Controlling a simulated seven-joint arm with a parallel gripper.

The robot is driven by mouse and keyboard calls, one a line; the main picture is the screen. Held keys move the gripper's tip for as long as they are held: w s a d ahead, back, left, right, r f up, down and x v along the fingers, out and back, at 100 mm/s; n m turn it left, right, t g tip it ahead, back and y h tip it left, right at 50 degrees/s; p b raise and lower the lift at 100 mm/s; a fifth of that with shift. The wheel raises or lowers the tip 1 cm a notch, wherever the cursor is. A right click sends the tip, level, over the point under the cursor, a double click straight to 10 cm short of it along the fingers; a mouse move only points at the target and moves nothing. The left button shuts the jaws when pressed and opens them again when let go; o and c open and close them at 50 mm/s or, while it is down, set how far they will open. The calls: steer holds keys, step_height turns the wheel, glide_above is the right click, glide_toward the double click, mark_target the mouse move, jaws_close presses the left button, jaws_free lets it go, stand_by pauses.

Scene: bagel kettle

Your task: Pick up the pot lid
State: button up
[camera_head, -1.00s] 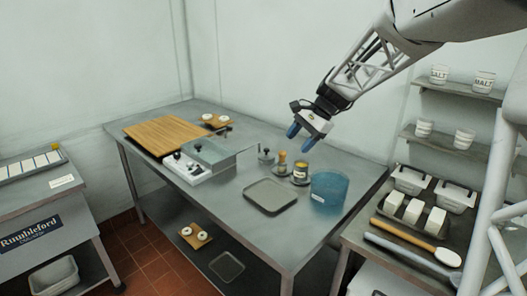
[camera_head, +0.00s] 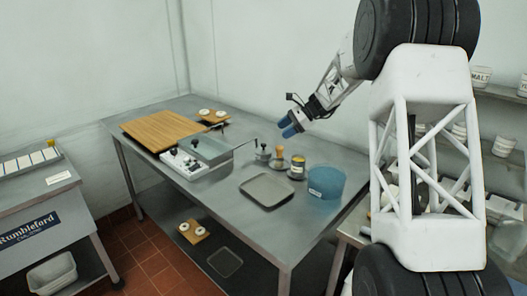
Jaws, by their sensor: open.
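A small grey metal piece with a dark knob on top (camera_head: 263,154) stands on the steel table, left of a wooden-handled item; it looks like the pot lid, but it is too small to be sure. A grey rectangular pot (camera_head: 210,151) with a long side handle sits by a white unit with dark knobs (camera_head: 183,164); a dark knob also shows at the pot's back edge. My gripper (camera_head: 290,128), with blue fingertips, is open and empty. It hangs in the air, above and to the right of the knobbed piece in the picture, apart from it.
Right of the knobbed piece stand a wooden-handled item (camera_head: 280,157), a small labelled jar (camera_head: 297,168) and a blue tub (camera_head: 326,182). A grey tray (camera_head: 266,190) lies in front. A wooden board (camera_head: 163,130) is at the left. My arm hides much of the right side.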

mark_target(262, 144)
steer(key=w+f+m+y, duration=0.2)
steer(key=w+f+m, duration=0.1)
steer(key=w+f, duration=0.6)
steer(key=w+d, duration=0.1)
steer(key=w, duration=0.2)
steer(key=shift+f+y, duration=0.3)
steer(key=shift+f, duration=0.05)
steer(key=shift+w+a, duration=0.1)
steer(key=shift+x, duration=1.25)
steer(key=shift+a, duration=0.1)
steer(key=shift+w+x, duration=0.2)
steer(key=shift+x, duration=2.3)
steer(key=c, duration=1)
steer(key=shift+o, duration=0.2)
steer(key=shift+r, duration=0.15)
